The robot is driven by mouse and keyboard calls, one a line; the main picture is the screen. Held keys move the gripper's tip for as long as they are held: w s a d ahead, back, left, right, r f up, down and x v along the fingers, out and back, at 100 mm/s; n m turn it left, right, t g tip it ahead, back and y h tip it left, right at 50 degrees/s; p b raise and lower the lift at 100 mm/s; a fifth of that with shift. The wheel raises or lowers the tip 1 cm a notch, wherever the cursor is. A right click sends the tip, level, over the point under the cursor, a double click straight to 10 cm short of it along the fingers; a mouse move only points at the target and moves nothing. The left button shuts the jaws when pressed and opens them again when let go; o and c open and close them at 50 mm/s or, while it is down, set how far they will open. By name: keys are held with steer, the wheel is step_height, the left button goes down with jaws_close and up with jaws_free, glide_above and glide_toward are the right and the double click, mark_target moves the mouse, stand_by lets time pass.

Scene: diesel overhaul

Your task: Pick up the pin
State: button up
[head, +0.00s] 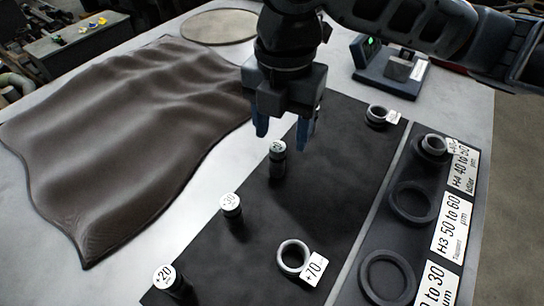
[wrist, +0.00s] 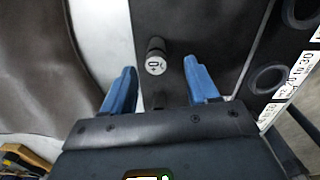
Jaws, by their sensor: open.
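Three dark upright pins with white labelled caps stand in a row on the black mat (head: 330,185): a far pin (head: 277,163), a middle pin (head: 232,209) marked +30, and a near pin (head: 170,282) marked +20. The far pin's label is too small to read surely. My gripper (head: 283,128) points down with its blue fingers open, above and close to the far pin. In the wrist view, one capped pin (wrist: 156,58) shows just beyond the gap of my gripper (wrist: 159,82). A faint dark shape lies between the fingers, unclear.
A ring (head: 293,257) tagged +70 lies on the mat's near part, and another ring (head: 377,116) at its far end. A black strip with round recesses (head: 412,203) and H labels runs along the right. A rumpled brown cloth (head: 120,130) covers the left. A small device (head: 391,68) stands behind.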

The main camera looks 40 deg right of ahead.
mark_target(278, 146)
steer(key=shift+w+a+f, duration=0.1)
steer(key=shift+f, duration=1.65)
steer(key=shift+w+a+f, duration=0.1)
steer(key=shift+f, duration=1.65)
jaws_close()
